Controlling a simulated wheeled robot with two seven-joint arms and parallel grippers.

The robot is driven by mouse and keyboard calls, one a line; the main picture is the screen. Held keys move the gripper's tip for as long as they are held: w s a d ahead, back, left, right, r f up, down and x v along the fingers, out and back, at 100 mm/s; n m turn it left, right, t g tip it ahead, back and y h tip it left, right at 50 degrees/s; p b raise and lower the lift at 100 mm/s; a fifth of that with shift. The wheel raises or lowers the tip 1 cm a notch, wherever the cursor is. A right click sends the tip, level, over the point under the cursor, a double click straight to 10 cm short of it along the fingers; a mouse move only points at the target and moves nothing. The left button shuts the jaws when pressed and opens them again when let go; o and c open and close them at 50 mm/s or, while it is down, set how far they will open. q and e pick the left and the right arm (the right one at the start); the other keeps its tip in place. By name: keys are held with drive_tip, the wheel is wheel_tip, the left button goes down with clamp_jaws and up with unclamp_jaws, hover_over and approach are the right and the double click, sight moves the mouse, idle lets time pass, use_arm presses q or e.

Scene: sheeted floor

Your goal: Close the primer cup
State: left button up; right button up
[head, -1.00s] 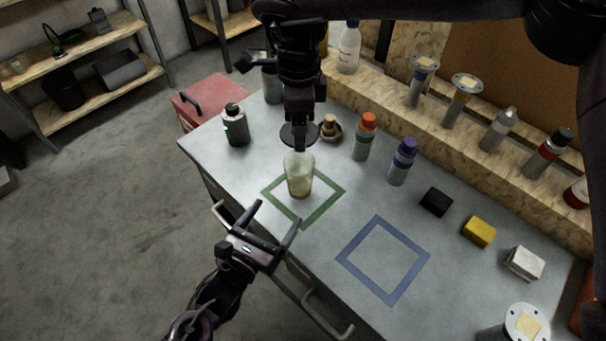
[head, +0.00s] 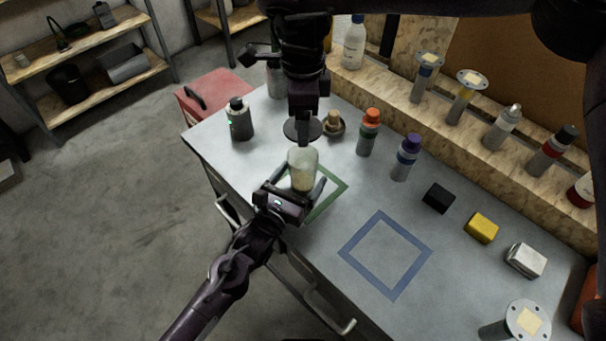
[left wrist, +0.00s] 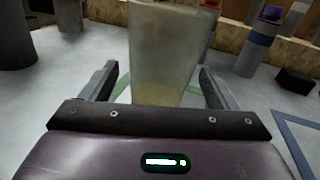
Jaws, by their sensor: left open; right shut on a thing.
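The primer cup (head: 303,170) is a tall clear cup with cream-coloured contents low inside. It stands upright by the green square outline (head: 335,194) on the workbench. My right gripper (head: 303,138) points down just behind the cup's rim, shut on a dark round lid (head: 290,130). The fingers hide the middle of the lid. The lid appears apart from the cup, which looks uncovered.
A dark grey canister (head: 239,120) stands at left, with a small brass-coloured piece (head: 334,121) behind the lid. Orange-capped (head: 368,133) and purple-capped (head: 405,158) bottles stand to the right. The blue square outline (head: 386,254) is empty. Black, yellow and white blocks line the right side.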

use_arm(q)
drive_tip(key=shift+w+d, duration=0.35)
drive_tip(key=shift+w, duration=0.3)
drive_tip(key=shift+c, duration=0.2)
drive_tip(key=c, duration=1.4)
drive_tip(key=shift+c, duration=0.2)
use_arm(e)
drive_tip(key=shift+f, duration=2.5)
